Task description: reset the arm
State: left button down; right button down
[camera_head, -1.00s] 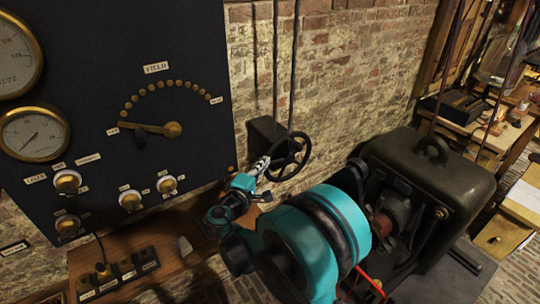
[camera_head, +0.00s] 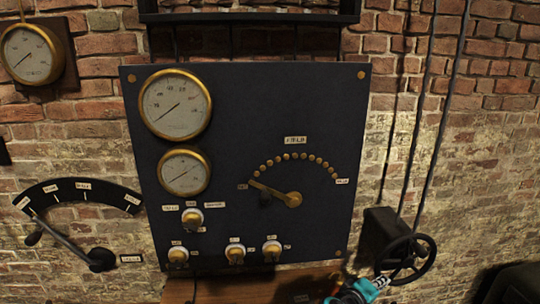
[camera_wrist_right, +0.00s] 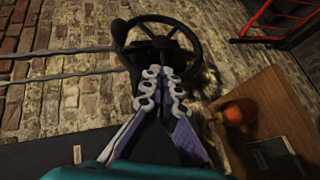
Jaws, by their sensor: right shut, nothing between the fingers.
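My right gripper (camera_head: 383,283) is at the bottom right of the head view, just below the black handwheel (camera_head: 426,262) on the brick wall. In the right wrist view the right gripper (camera_wrist_right: 163,75) is shut and empty, its fingertips together in front of the lower part of the handwheel (camera_wrist_right: 190,30). I cannot tell whether they touch the wheel. My teal right arm (camera_head: 352,294) enters at the bottom edge of the head view; most of it is out of frame. My left gripper is not in view.
A dark panel (camera_head: 225,110) with gauges, a brass field lever (camera_head: 290,199) and several knobs fills the middle. A quadrant lever (camera_head: 60,240) is at left. A wooden shelf (camera_head: 250,288) runs below the panel. An orange round object (camera_wrist_right: 238,112) stands near the wooden surface in the wrist view.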

jog(key=s+a+f+m+y+b, duration=0.2)
jog(key=s+a+f+y, duration=0.3)
jog(key=s+a, duration=0.2)
jog(key=s+a+f+m+g+y+b, duration=0.1)
jog(key=s+a+f+m+y+b, duration=0.2)
jog(key=s+a+f+y, duration=0.3)
jog(key=s+a, duration=0.1)
jog(key=s, duration=0.4)
jog(key=shift+g, duration=0.3)
jog(key=shift+s, duration=0.1)
